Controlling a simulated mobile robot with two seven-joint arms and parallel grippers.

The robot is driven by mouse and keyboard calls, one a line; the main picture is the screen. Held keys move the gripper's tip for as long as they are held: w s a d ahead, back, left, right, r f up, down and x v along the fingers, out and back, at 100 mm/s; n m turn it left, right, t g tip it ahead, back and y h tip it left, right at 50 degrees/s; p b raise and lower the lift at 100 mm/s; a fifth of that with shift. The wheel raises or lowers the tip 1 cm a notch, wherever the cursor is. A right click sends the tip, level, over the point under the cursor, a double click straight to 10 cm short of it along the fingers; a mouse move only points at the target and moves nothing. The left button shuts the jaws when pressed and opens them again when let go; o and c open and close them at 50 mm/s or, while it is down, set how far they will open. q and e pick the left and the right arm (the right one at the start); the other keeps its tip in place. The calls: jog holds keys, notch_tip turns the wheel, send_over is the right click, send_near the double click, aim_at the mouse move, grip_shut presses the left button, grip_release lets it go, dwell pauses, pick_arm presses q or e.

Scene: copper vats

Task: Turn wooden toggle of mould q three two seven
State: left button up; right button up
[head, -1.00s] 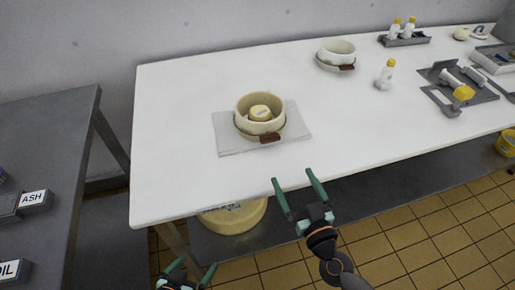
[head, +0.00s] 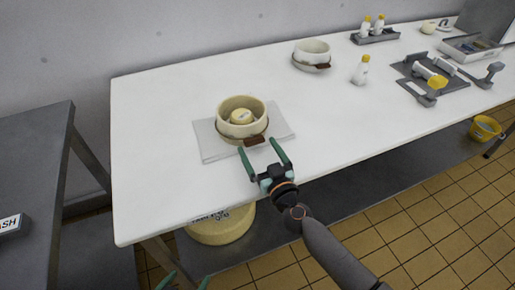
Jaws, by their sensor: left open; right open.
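A cream round mould (head: 242,118) with a yellowish piece (head: 241,117) inside stands on a folded pale cloth (head: 212,143) on the white table. Its brown wooden toggle (head: 254,141) sticks out at the front, low on the rim. No number can be read on it. My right gripper (head: 264,154) is open, its fingertips just in front of the toggle, one on each side; I cannot tell if they touch it. A second mould (head: 312,53) with a brown toggle (head: 323,66) stands farther back. My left gripper (head: 187,281) is open at the bottom edge, mostly cut off.
A white bottle with a yellow cap (head: 361,71) and a grey fixture (head: 430,79) stand to the right. A tray of bottles (head: 375,36) is at the back. A dark table (head: 35,150) stands left. A large yellow tub (head: 221,225) sits under the white table.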

pick_arm(q)
jog(key=shift+w+d, duration=0.15)
jog(key=shift+w, duration=0.1)
pick_arm(e)
jog(key=shift+w+a, duration=0.2)
jog(key=shift+w, duration=0.5)
jog(key=shift+c, duration=0.2)
jog(key=c, duration=1.3)
jog(key=shift+m, duration=0.5)
jog(key=shift+m+p, duration=0.4)
jog(key=shift+m, duration=0.3)
pick_arm(q)
jog(key=shift+s+a+r, duration=0.1)
jog(key=shift+s+a, duration=0.2)
jog(key=shift+a, duration=0.25)
pick_arm(e)
jog(key=shift+m, duration=0.9)
